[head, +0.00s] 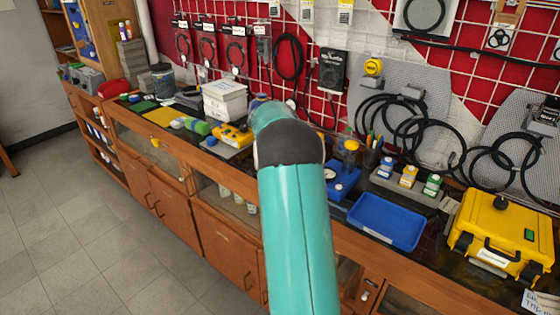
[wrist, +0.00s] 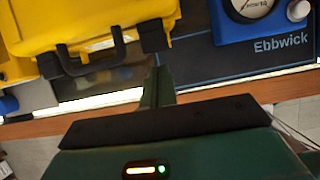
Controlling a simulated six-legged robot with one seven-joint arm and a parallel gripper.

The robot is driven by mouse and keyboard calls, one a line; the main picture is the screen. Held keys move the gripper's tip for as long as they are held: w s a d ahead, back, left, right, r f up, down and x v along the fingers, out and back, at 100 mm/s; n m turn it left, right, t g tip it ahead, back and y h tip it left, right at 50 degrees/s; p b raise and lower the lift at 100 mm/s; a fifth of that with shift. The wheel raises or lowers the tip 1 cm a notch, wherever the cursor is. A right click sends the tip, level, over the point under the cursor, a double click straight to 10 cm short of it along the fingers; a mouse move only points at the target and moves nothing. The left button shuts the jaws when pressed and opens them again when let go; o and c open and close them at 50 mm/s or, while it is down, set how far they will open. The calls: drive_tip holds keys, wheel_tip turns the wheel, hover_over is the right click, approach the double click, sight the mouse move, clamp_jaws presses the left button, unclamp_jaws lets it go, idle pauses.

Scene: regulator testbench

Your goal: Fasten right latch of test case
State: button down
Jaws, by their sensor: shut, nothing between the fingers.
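In the wrist view the yellow case (wrist: 100,17) fills the upper left, with a black handle (wrist: 90,66) on its front. A black right latch (wrist: 155,37) sits right of the handle, and a left latch (wrist: 50,65) sits left of it. I cannot tell whether either latch is fastened. My gripper (wrist: 158,75) is shut and empty; its fingertips appear just below the right latch, and contact cannot be judged.
A blue gauge unit marked Ebbwick (wrist: 265,40) stands right of the yellow case in the wrist view. In the head view a blue tray (head: 385,222), small bottles (head: 409,177) and a white box (head: 225,101) stand on the bench. The floor (head: 80,225) before it is clear.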

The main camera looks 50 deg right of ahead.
drive_tip(key=shift+r, duration=0.75)
drive_tip(key=v, duration=1.3)
drive_tip(key=shift+a+r, duration=0.2)
drive_tip(key=shift+r, duration=0.15)
drive_tip(key=shift+a, duration=0.15)
